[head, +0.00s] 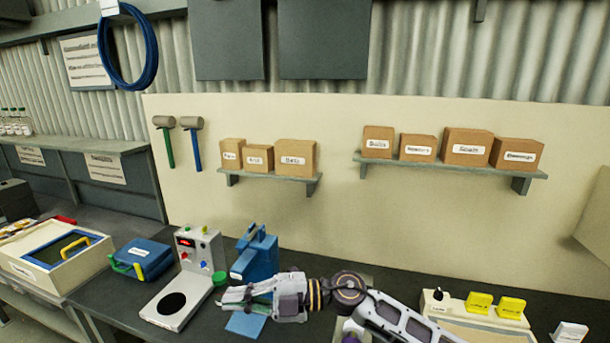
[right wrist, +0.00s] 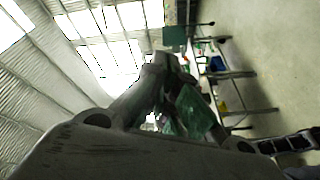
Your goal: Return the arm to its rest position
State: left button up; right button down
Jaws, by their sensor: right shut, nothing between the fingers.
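My right arm (head: 385,315) comes in from the lower right in the head view and reaches left over the dark bench. Its gripper (head: 228,297) points left, with its fingers together and nothing seen between them. The gripper is in front of a blue device (head: 257,256) and partly covers its base. In the right wrist view the shut fingers (right wrist: 160,75) show against the roof, the windows and a far part of the room. My left gripper is in neither view.
A grey panel device (head: 198,245) with a round black plate stands left of the gripper. Farther left are a blue case (head: 143,257) and a cream box (head: 28,277). A cream unit with yellow parts (head: 478,303) is at right. Shelves with cardboard boxes (head: 466,146) hang behind.

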jog(key=w+d+r+m+t, duration=0.6)
jog(key=w+m+t, duration=0.1)
jog(key=m+t, duration=0.7)
jog(key=w+d+f+m+t+h, duration=0.3)
jog(key=w+d+m+t+h, duration=0.15)
jog(key=d+m+h, duration=0.3)
jog(key=s+d+f+m+g+h, duration=0.3)
jog(key=s+d+f+m+h, duration=0.15)
jog(key=d+f, duration=0.45)
jog(key=s+d+f+m+g+h, duration=0.35)
jog(key=d+f+h, duration=0.3)
jog(key=f, duration=0.55)
jog(key=s+d+f+g, duration=0.3)
jog(key=s+f+g, duration=0.15)
jog(key=s, duration=0.45)
jog(key=s+d+f+g, duration=0.3)
jog(key=s+d+f, duration=0.15)
jog(key=s, duration=0.45)
notch_tip(320, 180, down, 33)
jog(key=s, duration=0.2)
jog(key=s+d+f+g+b, duration=0.1)
jog(key=s+f, duration=1)
jog(key=s+d+f+g, duration=0.1)
jog(key=s+d+f, duration=0.1)
jog(key=s+f, duration=0.9)
jog(key=shift+s+d+b, duration=0.25)
jog(key=shift+b, duration=0.1)
